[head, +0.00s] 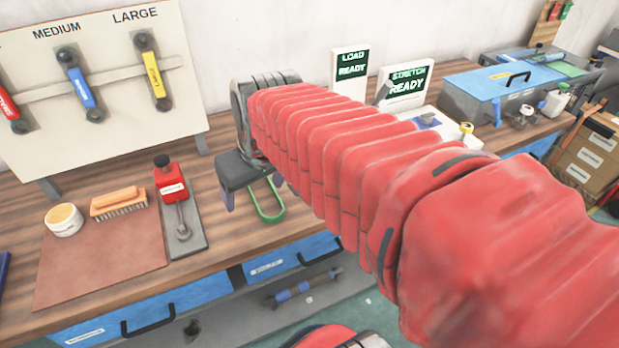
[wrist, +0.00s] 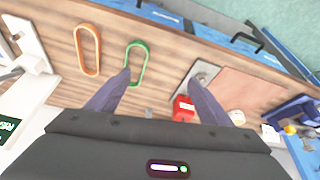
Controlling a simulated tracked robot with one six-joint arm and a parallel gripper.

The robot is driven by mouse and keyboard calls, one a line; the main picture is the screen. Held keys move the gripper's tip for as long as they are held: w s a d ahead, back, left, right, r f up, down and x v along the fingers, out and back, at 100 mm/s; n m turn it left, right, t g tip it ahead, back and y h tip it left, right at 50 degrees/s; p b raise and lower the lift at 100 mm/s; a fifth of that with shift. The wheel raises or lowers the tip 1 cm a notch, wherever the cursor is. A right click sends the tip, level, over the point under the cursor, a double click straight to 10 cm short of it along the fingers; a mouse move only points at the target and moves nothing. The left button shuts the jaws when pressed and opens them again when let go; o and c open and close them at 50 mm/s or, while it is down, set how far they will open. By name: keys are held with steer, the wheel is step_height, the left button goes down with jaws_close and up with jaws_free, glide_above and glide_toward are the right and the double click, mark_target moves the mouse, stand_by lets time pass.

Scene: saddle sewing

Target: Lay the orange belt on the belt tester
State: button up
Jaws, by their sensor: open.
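The orange belt (wrist: 77,51) is a long loop lying flat on the wooden bench in the wrist view. It is hidden behind my arm in the head view. A green belt (wrist: 128,62) lies beside it, and also shows in the head view (head: 268,217) below my gripper. My gripper (head: 252,192) is open and empty above the bench. In the wrist view its fingers (wrist: 160,82) spread wide, the left one overlapping the green belt, with the orange belt farther left. The belt tester, with LOAD (head: 351,68) and STRETCH (head: 407,84) screens reading READY, stands behind my arm, its base partly hidden.
A red bottle (head: 170,180) on a grey plate, a brush (head: 118,203), a tin (head: 63,220) and a brown mat (head: 100,262) lie at left. A MEDIUM/LARGE board (head: 95,95) stands behind them. A blue-lidded toolbox (head: 505,82) stands at right.

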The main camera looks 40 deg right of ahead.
steer(key=w+d+f+m, duration=0.1)
steer(key=w+d+f, duration=0.1)
steer(key=d, duration=0.9)
steer(key=w+d+f+m+g, duration=0.1)
steer(key=w+d+f, duration=0.1)
steer(key=d, duration=0.9)
steer(key=shift+w+d+f+g, duration=0.2)
steer(key=shift+w+f+g, duration=0.15)
steer(key=shift+w, duration=0.2)
steer(key=x, duration=0.8)
steer(key=shift+w+f, duration=0.1)
steer(key=shift+d+f, duration=0.1)
steer(key=shift+f, duration=0.05)
steer(key=shift+w+d+x, duration=0.1)
steer(key=shift+x, duration=1.2)
steer(key=shift+w+d+x, duration=0.15)
steer(key=shift+x, duration=1.2)
steer(key=shift+s, duration=0.1)
